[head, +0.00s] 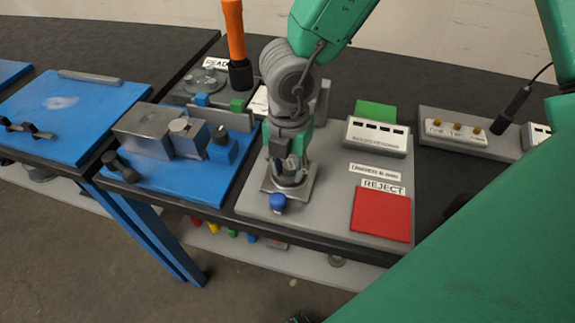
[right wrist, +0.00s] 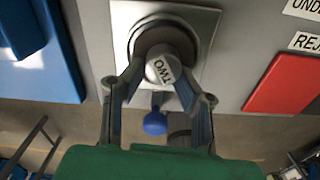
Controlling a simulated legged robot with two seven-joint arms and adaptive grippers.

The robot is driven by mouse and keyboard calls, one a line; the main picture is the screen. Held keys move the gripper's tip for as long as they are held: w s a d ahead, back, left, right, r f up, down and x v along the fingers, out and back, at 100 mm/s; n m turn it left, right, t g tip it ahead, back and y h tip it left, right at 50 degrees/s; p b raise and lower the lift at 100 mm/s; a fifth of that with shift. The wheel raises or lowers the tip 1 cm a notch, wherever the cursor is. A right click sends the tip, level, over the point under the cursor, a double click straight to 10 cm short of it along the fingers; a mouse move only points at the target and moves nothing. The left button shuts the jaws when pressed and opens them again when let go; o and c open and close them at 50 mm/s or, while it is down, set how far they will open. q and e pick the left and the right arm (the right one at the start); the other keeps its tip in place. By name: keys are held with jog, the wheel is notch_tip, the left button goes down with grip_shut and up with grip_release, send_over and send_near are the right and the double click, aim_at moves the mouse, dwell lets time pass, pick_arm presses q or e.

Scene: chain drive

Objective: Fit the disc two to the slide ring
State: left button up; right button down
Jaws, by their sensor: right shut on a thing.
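Disc two (right wrist: 162,68), a small grey round piece marked TWO, shows in the right wrist view between the fingers of my right gripper (right wrist: 161,85). The gripper is shut on it. Around the disc is the dark slide ring (right wrist: 133,38) on a square light metal plate (right wrist: 204,20). I cannot tell whether the disc sits down in the ring or just above it. In the head view my right gripper (head: 289,178) points down over the same plate (head: 270,184) and hides the disc. A blue knob (head: 278,201) sticks out at the plate's front. My left gripper is not in view.
A red REJECT pad (head: 381,214) lies to the right, with a grey gauge box (head: 377,137) and green pad (head: 375,112) behind. A blue fixture board (head: 185,185) with metal blocks stands close on the left. An orange-handled tool (head: 235,35) stands upright behind.

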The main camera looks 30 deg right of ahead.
aim_at(288, 169)
jog(key=shift+f, duration=0.3)
jog(key=c, duration=1.1)
grip_release()
jog(key=shift+c, duration=0.2)
notch_tip(288, 169, up, 12)
jog(key=shift+f, duration=0.1)
